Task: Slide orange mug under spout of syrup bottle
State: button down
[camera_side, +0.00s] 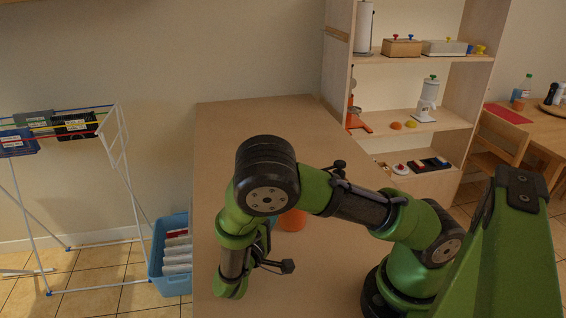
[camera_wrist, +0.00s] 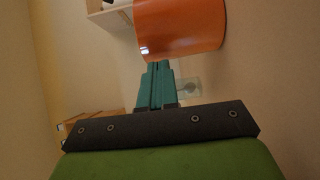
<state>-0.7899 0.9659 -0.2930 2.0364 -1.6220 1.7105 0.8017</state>
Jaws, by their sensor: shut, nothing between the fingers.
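The orange mug (camera_side: 293,220) stands on the wooden table, partly hidden behind my arm in the side view. In the wrist view the mug (camera_wrist: 180,28) fills the upper middle, cut off by the top edge. My gripper (camera_wrist: 158,70) has teal fingers that are closed together and empty. Their tips are just below the mug in the picture; whether they touch it I cannot tell. In the side view the fingers are mostly hidden by my arm. I cannot make out the syrup bottle and its spout with certainty. A pale translucent object (camera_wrist: 187,88) shows right of the fingers.
The wooden table (camera_side: 255,116) is bare behind my arm. A shelf unit (camera_side: 409,62) with several items stands at the back right. A drying rack (camera_side: 125,160) and a blue crate (camera_side: 172,280) stand left of the table. A small bottle (camera_side: 522,88) stands on a far table.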

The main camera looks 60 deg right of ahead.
aim_at(294, 211)
jog(key=shift+s+d, duration=0.2)
jog(key=shift+d, duration=0.1)
jog(key=s+d, duration=0.1)
jog(key=d, duration=0.1)
jog(key=s+d, duration=0.2)
jog(key=d, duration=0.1)
jog(key=shift+s, duration=0.2)
jog(key=shift+a, duration=0.1)
